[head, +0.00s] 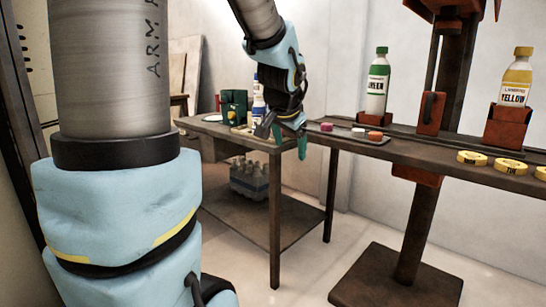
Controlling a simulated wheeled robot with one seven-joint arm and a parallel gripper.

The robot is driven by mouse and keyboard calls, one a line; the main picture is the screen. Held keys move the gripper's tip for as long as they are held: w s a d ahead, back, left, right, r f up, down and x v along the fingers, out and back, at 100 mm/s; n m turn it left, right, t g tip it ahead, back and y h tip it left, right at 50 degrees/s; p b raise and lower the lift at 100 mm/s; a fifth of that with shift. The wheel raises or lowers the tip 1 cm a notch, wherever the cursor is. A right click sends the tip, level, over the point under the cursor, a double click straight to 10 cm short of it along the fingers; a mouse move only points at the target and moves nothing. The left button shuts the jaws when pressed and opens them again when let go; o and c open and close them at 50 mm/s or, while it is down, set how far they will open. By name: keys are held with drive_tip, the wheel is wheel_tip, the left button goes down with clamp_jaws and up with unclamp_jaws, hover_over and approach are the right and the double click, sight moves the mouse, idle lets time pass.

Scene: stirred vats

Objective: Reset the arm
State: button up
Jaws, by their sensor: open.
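My gripper (289,140) hangs from my arm near the middle of the head view, with its fingers pointing down. Its teal fingertips are apart and nothing shows between them. It appears in front of the corner of the wooden table (225,132); I cannot tell its exact height above or distance from the top. My blue and grey arm fills the left side of the view.
A shelf (440,156) on the right bears a green bottle (376,88), a yellow bottle (514,83) and yellow discs (508,166). A tray (345,135) holds small coloured pieces. A green box (233,106) stands on the table; bottles (250,180) sit below.

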drive_tip(key=s+a+f+n+g+y+p, duration=0.1)
drive_tip(key=s+a+f+n+g+p, duration=0.1)
drive_tip(key=s+a+f+n+g, duration=0.8)
drive_tip(key=s+r+m+t+p, duration=0.1)
drive_tip(key=s+r+t+p, duration=0.1)
drive_tip(key=r+p, duration=0.9)
drive_tip(key=s+r+m+t+p, duration=0.1)
drive_tip(key=s+r+t+p, duration=0.1)
drive_tip(key=r+p, duration=0.9)
drive_tip(key=shift+s+a+r+p, duration=0.15)
drive_tip(key=shift+s+a+p, duration=0.3)
drive_tip(key=shift+p, duration=0.8)
